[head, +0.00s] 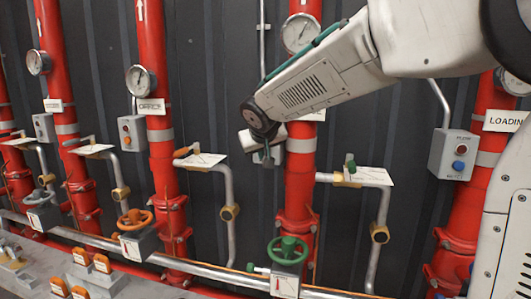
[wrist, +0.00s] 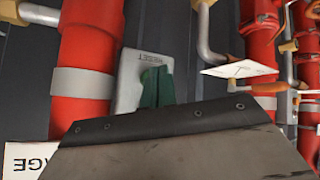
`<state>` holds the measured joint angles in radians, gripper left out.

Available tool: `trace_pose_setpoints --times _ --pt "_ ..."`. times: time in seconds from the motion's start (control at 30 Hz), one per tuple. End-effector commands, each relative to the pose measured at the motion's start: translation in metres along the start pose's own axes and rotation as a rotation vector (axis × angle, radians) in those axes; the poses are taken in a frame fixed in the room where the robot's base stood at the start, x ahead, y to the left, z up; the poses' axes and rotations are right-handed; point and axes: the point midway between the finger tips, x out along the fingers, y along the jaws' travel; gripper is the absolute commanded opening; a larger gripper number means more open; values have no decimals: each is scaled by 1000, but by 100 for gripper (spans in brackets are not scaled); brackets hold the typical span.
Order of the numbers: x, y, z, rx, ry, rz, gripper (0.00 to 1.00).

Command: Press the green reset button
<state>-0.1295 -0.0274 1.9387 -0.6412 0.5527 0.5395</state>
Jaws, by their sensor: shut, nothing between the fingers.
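A grey control box (wrist: 130,80) fills the middle of the wrist view, with the word RESET upside down on its face. My gripper (wrist: 157,72) shows there as two dark green fingers, shut together with nothing between them. They lie over the box face just below the lettering. The green reset button cannot be made out apart from the fingers and seems hidden behind them. Whether the fingertips touch it I cannot tell. In the head view, my arm reaches to the box beside the middle red pipe (head: 300,190), and my wrist hides most of that box.
Similar boxes hang by other pipes: one with an orange button (head: 132,133) at left, one with red and blue buttons (head: 452,155) at right. Bent side pipes (head: 378,205), gauges (head: 140,80) and a green handwheel (head: 288,248) stick out from the wall.

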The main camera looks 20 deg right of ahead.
Motion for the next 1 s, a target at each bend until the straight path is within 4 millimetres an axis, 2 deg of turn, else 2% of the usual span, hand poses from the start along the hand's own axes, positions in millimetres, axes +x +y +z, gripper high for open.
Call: trace_pose_setpoints --times 0.23,0.7,1.0 --pt "-2 -2 1 -1 0 -1 0" --pt "-32 -24 23 -2 1 -1 0" --pt "-35 -25 25 0 0 0 0"
